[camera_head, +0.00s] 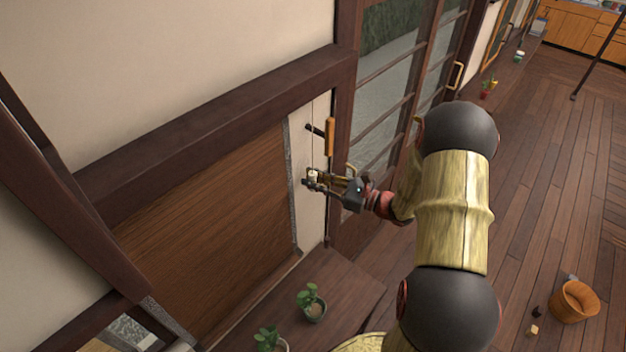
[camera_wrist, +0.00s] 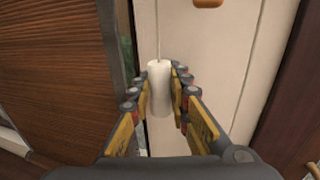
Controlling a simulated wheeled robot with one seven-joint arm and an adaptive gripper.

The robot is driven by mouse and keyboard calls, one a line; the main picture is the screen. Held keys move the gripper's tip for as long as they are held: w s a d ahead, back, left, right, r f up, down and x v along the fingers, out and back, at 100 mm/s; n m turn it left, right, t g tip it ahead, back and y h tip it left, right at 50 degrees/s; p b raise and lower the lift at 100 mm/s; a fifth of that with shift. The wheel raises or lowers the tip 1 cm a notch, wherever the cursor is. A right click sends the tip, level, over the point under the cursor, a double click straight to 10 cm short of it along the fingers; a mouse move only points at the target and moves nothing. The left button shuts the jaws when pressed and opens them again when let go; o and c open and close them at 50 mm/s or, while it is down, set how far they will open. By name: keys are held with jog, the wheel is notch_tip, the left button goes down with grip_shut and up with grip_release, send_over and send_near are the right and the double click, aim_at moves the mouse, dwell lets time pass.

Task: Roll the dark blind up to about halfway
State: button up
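The dark blind (camera_head: 205,235) is a brown wood-grain panel covering most of the window opening in the wall; its right edge side also fills the left of the wrist view (camera_wrist: 55,75). A thin cord hangs beside it with a white cylindrical pull (camera_wrist: 159,88) on its end, small in the head view (camera_head: 313,175). My gripper (camera_wrist: 160,92) has its fingers on both sides of the white pull and looks shut on it, with the pull upright between the fingertips. The cord rises straight above the pull.
An orange-brown wooden handle (camera_head: 330,136) is on the wall above my gripper. A dark wooden ledge (camera_head: 345,290) below holds two potted plants (camera_head: 314,306). A glazed sliding door (camera_head: 395,75) is to the right. A wooden bucket (camera_head: 574,302) stands on the floor.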

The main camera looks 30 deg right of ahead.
grip_shut()
dwell(0.3)
notch_tip(320, 180, down, 23)
jog(key=b, duration=1.5)
jog(key=shift+r, duration=0.15)
jog(key=o, duration=0.6)
grip_release()
jog(key=shift+r, duration=0.1)
jog(key=v, duration=1.2)
